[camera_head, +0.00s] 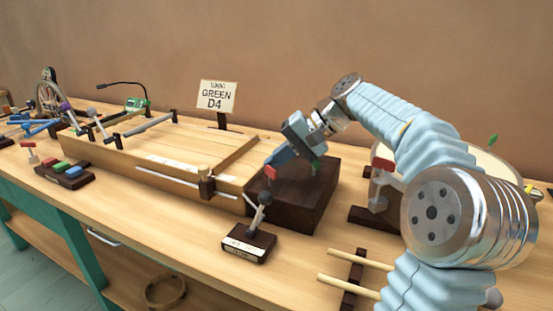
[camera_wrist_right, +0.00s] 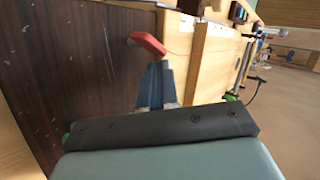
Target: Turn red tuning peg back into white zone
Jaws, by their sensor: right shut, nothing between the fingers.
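The red tuning peg (camera_head: 271,173) is at the upper left edge of the dark wooden block (camera_head: 305,208), beside the pale wooden soundbox (camera_head: 215,158). It also shows in the right wrist view as a red, tilted bar (camera_wrist_right: 149,43) against the dark block face. My right gripper (camera_head: 274,162) is shut, with its blue fingertips at the red peg and nothing held between them. In the right wrist view the fingers (camera_wrist_right: 154,85) point at the peg; whether they touch it I cannot tell. I cannot make out a white zone by the peg. My left gripper is not in view.
A green peg (camera_head: 318,164) is by my right wrist. A dark stand with a ball-topped lever (camera_head: 250,243) is in front of the block. A sign reading GREEN D4 (camera_head: 217,96) stands behind. Light rods (camera_head: 345,285) lie at the front right. Bare tabletop (camera_head: 150,215) is at the front left.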

